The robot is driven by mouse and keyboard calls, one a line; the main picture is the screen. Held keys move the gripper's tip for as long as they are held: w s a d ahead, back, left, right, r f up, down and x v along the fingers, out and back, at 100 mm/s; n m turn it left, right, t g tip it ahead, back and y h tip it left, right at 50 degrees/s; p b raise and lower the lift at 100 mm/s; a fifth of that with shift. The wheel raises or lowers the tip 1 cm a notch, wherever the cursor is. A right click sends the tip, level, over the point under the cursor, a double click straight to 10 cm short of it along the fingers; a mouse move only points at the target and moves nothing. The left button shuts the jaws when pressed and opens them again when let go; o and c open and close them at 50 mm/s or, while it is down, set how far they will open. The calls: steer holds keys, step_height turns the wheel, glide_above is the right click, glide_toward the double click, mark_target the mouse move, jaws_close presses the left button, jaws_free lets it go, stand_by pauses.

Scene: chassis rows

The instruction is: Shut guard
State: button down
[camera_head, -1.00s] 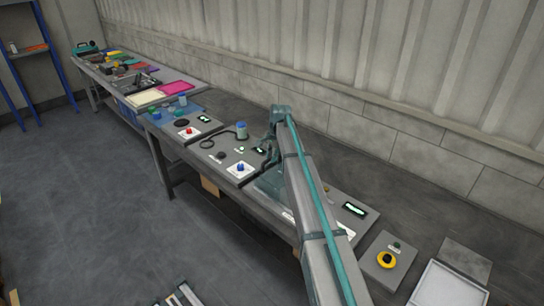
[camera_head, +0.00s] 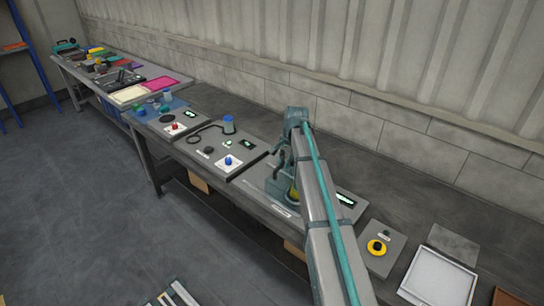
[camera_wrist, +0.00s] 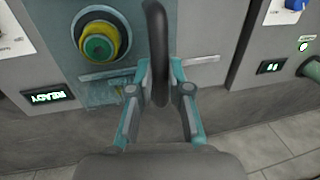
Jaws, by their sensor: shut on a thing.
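My gripper (camera_wrist: 160,72) is shut on a dark curved handle (camera_wrist: 157,35), which stands between its two fingers in the wrist view. In the head view, my gripper (camera_head: 277,166) is over the middle panel of the bench, partly hidden by my own arm. A translucent teal guard (camera_wrist: 75,98) lies beside the handle. A green button with a yellow collar (camera_wrist: 98,43) shows at the guard, left of the fingers. The button also shows in the head view (camera_head: 294,193). How the handle joins the guard and how far the guard is tilted, I cannot tell.
A lit READY display (camera_wrist: 48,97) is beside the button. A yellow ring button (camera_head: 376,247) and a white tray (camera_head: 438,278) are to the right.

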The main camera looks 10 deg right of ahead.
mark_target(291, 176)
steer(key=shift+s+d, duration=0.5)
steer(key=shift+s, duration=0.2)
steer(key=shift+s+d, duration=0.5)
steer(key=shift+s, duration=0.15)
steer(key=c, duration=1.1)
jaws_free()
steer(key=shift+s+d, duration=0.15)
steer(key=shift+r, duration=0.45)
step_height(291, 176, up, 11)
steer(key=s+d, duration=0.1)
steer(key=shift+s, duration=0.35)
steer(key=shift+d, duration=0.1)
